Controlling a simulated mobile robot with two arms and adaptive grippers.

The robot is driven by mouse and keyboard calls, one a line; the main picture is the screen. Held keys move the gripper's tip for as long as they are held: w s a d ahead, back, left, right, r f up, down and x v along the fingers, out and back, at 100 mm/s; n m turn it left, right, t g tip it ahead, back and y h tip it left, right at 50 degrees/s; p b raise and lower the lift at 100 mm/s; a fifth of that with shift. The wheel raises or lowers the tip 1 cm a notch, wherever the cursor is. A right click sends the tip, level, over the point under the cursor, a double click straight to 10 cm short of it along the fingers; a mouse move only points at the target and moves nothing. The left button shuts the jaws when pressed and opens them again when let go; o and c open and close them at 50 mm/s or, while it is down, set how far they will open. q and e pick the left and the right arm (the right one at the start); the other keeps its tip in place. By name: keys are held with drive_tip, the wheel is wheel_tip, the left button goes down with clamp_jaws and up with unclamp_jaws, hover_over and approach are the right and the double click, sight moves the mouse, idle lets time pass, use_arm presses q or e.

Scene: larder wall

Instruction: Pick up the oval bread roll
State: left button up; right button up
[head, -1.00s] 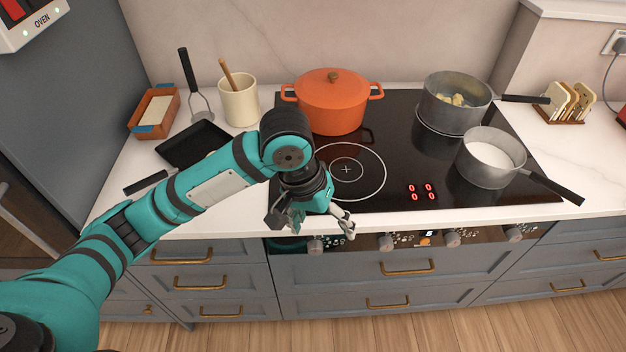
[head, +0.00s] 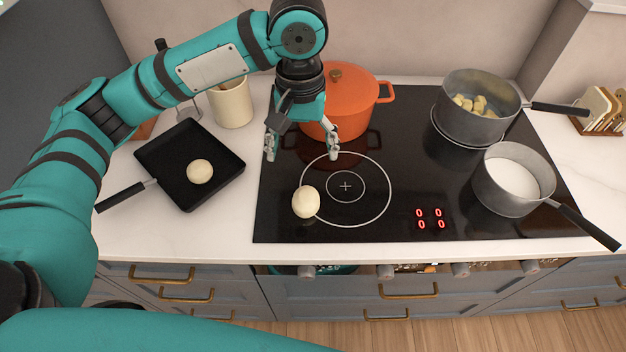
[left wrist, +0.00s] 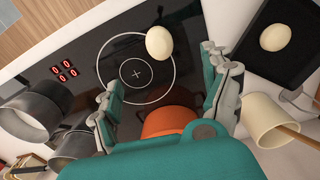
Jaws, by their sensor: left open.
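A pale, slightly oval bread roll (head: 305,202) lies on the black cooktop, at the left front of the ringed burner zone. It also shows in the left wrist view (left wrist: 159,43). A second pale, rounder roll (head: 200,171) lies in the square black pan (head: 225,157); it shows in the left wrist view too (left wrist: 275,37). My left gripper (head: 302,150) is open and empty, its fingers pointing down. It is above the cooktop, behind the roll there and in front of the orange pot. My right gripper is not in view.
The orange pot (head: 345,95) stands close behind my left gripper. A cream utensil crock (head: 232,104) is left of it. A grey pot with yellowish pieces (head: 483,118) and a saucepan with white contents (head: 512,176) stand at the right. The front counter strip is clear.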

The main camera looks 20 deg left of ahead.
use_arm(q)
drive_tip(key=p, duration=0.1)
hover_over(306, 195)
drive_tip(key=s, duration=0.1)
wheel_tip(306, 195, down, 7)
drive_tip(key=shift+s+a+f, duration=0.1)
drive_tip(key=shift+a+f, duration=0.05)
drive_tip(key=f, duration=0.3)
drive_tip(key=shift+w, duration=0.2)
drive_tip(key=shift+f, duration=0.7)
drive_tip(key=shift+f+p, duration=0.2)
drive_tip(key=shift+p, duration=0.1)
drive_tip(key=f, duration=0.3)
drive_tip(key=f+p, duration=0.1)
drive_tip(key=shift+w+f, duration=0.25)
drive_tip(key=shift+w, duration=0.15)
drive_tip(key=shift+f, duration=0.15)
drive_tip(key=c, duration=1.2)
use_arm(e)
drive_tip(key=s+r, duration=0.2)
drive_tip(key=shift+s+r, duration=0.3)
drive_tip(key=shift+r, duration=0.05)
use_arm(q)
drive_tip(key=shift+c, duration=0.2)
